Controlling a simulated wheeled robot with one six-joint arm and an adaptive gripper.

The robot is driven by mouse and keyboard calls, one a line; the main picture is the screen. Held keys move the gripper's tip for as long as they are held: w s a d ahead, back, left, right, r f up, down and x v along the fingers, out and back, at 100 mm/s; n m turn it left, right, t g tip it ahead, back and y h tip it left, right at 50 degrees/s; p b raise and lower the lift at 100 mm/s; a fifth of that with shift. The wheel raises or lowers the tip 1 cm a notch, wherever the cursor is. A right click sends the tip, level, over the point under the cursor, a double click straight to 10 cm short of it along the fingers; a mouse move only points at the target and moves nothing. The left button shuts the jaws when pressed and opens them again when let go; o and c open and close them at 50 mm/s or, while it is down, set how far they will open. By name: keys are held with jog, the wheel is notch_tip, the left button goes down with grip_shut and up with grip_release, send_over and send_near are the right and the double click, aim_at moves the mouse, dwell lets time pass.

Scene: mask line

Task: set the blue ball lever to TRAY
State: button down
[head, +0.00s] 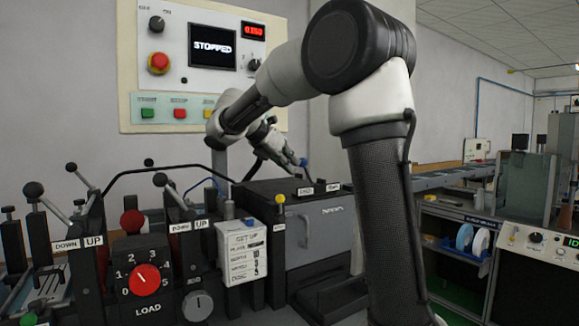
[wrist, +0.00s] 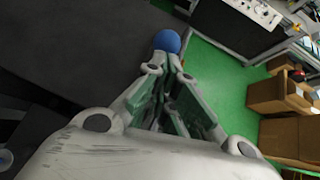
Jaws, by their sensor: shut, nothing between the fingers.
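The blue ball (head: 303,162) of the lever shows small at the tip of my gripper, above the dark box, in the head view. In the wrist view the blue ball (wrist: 167,41) sits just beyond my fingertips. My gripper (head: 288,158) is shut and empty, its fingers pointing towards the ball; its fingers also show in the wrist view (wrist: 163,75). I cannot tell whether they touch the ball. The lever's shaft is hidden. Two small label plates, left (head: 306,190) and right (head: 333,187), are on the box top; their words are too small to read.
The dark box (head: 318,236) stands under my gripper. Left of it are a white SET UP card (head: 243,252), a yellow-topped knob (head: 279,198), a red LOAD dial (head: 145,279) and several black-ball levers marked UP and DOWN. A wall panel (head: 212,45) reads STOPPED. Green floor (wrist: 215,85) lies beyond the box.

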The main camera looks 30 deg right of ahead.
jog(key=shift+d+r, duration=0.1)
jog(key=d+r+y, duration=0.3)
jog(key=d+y, duration=0.5)
jog(key=d, duration=0.3)
jog(key=shift+w+d+r+m+g+y, duration=0.2)
jog(key=shift+d+r+m+g+y, duration=0.1)
jog(key=shift+r+m, duration=0.1)
dwell(0.3)
dwell(0.3)
jog(key=s+a+r, duration=0.2)
jog(key=a+r, duration=0.1)
jog(key=r, duration=0.9)
jog(key=shift+r, duration=0.3)
jog(key=shift+s, duration=0.1)
